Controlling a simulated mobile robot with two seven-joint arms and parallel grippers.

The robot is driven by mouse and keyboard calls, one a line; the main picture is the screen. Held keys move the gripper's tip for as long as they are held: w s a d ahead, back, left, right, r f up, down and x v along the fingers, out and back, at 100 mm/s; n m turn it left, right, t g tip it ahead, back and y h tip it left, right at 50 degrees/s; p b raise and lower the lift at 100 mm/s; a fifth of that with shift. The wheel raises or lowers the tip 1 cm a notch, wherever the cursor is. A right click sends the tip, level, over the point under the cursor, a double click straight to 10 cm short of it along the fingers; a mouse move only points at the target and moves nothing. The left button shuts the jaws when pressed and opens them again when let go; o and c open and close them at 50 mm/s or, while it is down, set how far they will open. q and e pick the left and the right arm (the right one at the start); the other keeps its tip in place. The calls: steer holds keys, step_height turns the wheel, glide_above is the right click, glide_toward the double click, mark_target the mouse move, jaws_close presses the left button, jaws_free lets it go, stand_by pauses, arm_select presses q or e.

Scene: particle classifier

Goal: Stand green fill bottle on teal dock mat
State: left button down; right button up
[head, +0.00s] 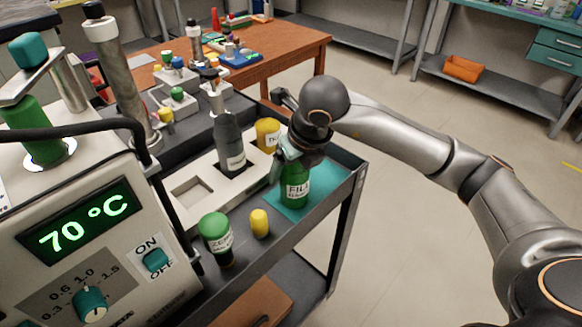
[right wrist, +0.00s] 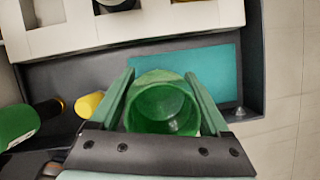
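The green fill bottle (head: 295,190), with a white label reading FILL, is upright over the teal dock mat (head: 333,188) on the cart. My right gripper (head: 291,150) is around the upper part of the bottle. In the right wrist view, its fingers (right wrist: 162,100) lie close against both sides of the bottle's round green top (right wrist: 162,108). The teal mat (right wrist: 215,68) shows behind and to the right of the bottle there. Whether the bottle's base touches the mat is hard to tell. My left gripper is not in view.
A green-capped bottle (head: 214,238) and a small yellow vial (head: 260,223) stand left of the mat. A pale rack (head: 178,212) holds a dark pump bottle (head: 229,142) and a yellow bottle (head: 267,133). The heater box (head: 90,240) reads 70 °C. The cart's raised rim (head: 345,165) borders the mat.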

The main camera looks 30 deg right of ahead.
steer(key=shift+o, duration=1.3)
steer(key=shift+r, duration=0.1)
steer(key=shift+r, duration=0.25)
steer(key=p+v, duration=0.1)
steer(key=v, duration=1)
steer(key=shift+s+r+p, duration=0.25)
steer(key=shift+r+p, duration=0.05)
steer(key=shift+p, duration=0.1)
